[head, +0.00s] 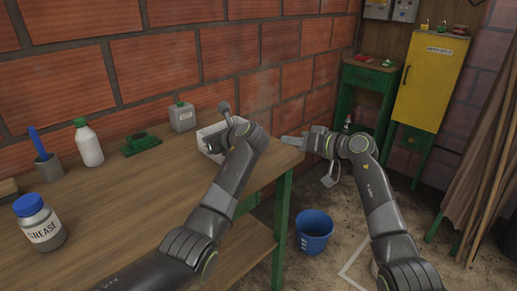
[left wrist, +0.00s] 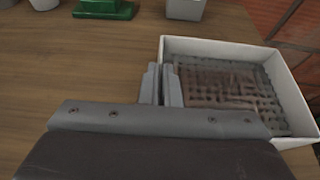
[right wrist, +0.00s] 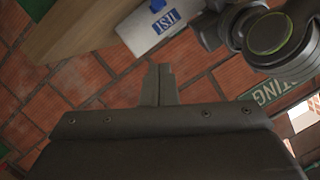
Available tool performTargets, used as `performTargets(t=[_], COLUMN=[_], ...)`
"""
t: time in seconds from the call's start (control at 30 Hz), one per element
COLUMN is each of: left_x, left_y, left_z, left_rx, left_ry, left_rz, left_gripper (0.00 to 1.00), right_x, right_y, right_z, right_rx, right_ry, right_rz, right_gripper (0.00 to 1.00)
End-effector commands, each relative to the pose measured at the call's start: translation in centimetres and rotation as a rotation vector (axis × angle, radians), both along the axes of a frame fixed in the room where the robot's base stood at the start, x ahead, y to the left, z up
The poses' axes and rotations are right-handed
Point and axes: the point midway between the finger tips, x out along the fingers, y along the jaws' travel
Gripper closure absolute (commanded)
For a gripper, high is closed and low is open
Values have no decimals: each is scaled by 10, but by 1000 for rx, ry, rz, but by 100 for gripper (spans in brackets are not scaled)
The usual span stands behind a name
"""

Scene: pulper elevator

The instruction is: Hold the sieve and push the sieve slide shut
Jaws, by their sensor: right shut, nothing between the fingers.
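The sieve, a white open box (head: 209,137) with a woven mesh (left wrist: 225,85) inside, sits at the table's right end. In the left wrist view, my left gripper (left wrist: 162,80) has its fingers close on either side of the sieve's white near wall. My right gripper (right wrist: 158,72) is shut and empty, apart from the sieve. In the head view it points left beyond the table's right edge (head: 285,140).
The wooden table (head: 130,200) holds a grease jar (head: 40,222), a white bottle (head: 88,143), a green object (head: 140,144) and a grey canister (head: 181,117). A blue bucket (head: 313,232) stands on the floor. A yellow cabinet (head: 430,80) is at the back right.

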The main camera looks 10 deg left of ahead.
Motion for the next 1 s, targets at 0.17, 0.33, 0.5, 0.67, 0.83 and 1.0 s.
performTargets(t=[0.17,0.33,0.5,0.67,0.83,1.0], left_x=[0,0,0,0,0,0], left_y=[0,0,0,0,0,0], left_z=[0,0,0,0,0,0], left_rx=[0,0,0,0,0,0], left_ry=[0,0,0,0,0,0], left_rz=[0,0,0,0,0,0], left_gripper=[100,100,100,100,100,100], right_x=[6,15,25,33,41,46], right_y=[2,19,36,50,64,73], right_z=[1,-3,-6,-10,-13,-15], right_rx=[33,32,29,31,29,30], right_ry=[30,29,27,28,27,27], right_rz=[-5,-3,-3,-3,-5,-2], right_gripper=[100,100,100,100,100,100])
